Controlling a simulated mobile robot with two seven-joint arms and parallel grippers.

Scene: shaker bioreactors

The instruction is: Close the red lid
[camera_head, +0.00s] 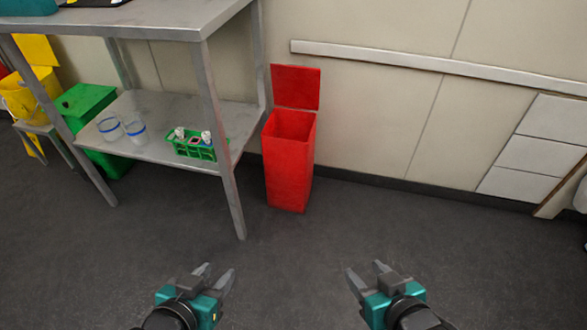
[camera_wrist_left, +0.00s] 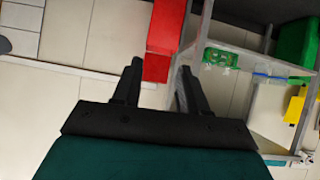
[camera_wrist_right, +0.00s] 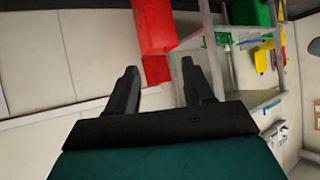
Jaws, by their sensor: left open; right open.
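The red bin (camera_head: 288,168) stands on the floor against the wall, just right of the metal table. Its red lid (camera_head: 295,87) is open, standing upright behind the bin's opening. My left gripper (camera_head: 216,272) is open and empty, in front of the bin and to its lower left. My right gripper (camera_head: 364,274) is open and empty, to its lower right. Both are well apart from the bin. The bin also shows beyond the fingers in the left wrist view (camera_wrist_left: 167,25) and in the right wrist view (camera_wrist_right: 154,25).
A metal table (camera_head: 130,22) with a lower shelf stands left of the bin, its front leg (camera_head: 233,200) close by. A green rack (camera_head: 192,150) and blue-rimmed containers (camera_head: 135,133) sit on the shelf. A green bin (camera_head: 85,100) is further left. The floor in front is clear.

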